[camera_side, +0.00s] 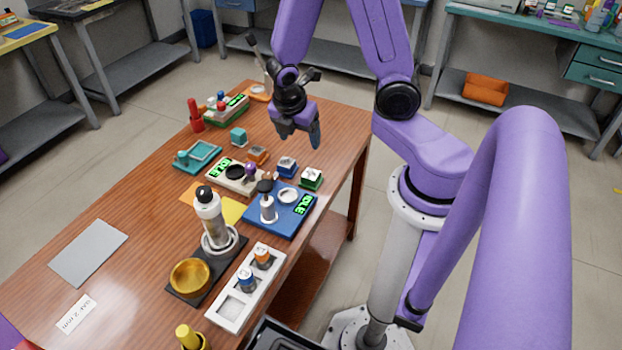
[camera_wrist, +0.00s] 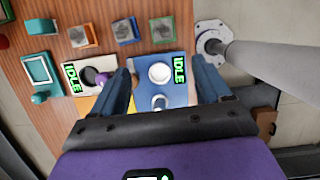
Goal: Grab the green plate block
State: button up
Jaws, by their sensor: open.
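The green plate block (camera_side: 311,178), dark green with a pale top, stands on the wooden table near its right edge, behind the blue device. It also shows in the wrist view (camera_wrist: 161,29), at the top, beyond my fingertips. My gripper (camera_side: 299,135) is open and empty, pointing down in the air above the far part of the table. In the wrist view my gripper's fingers (camera_wrist: 163,72) appear on either side of the blue device, with the green plate block farther up the picture. Nothing hides the block in either view.
A blue block (camera_side: 286,166), an orange block (camera_side: 257,155) and a teal block (camera_side: 238,136) stand in a row with it. The blue device (camera_side: 284,222) and a white device (camera_side: 221,178) are close by. A tall grey-and-white apparatus (camera_side: 213,215) rises nearer the camera.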

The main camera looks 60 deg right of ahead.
send_over(311, 174)
jog(key=a, duration=0.2)
jog(key=shift+w+d+f, duration=0.1)
jog(key=shift+w+f, duration=0.05)
jog(key=shift+f, duration=2.75)
jog(key=shift+w+f, duration=0.1)
jog(key=shift+f, duration=2.8)
jog(key=shift+s+x, duration=0.1)
jog(key=shift+x, duration=1.2)
jog(key=shift+s+x, duration=0.15)
jog(key=shift+x, duration=1.15)
jog(key=shift+c, duration=0.3)
jog(key=c, duration=1.2)
jog(key=shift+r, duration=0.2)
jog(key=shift+r, duration=4.85)
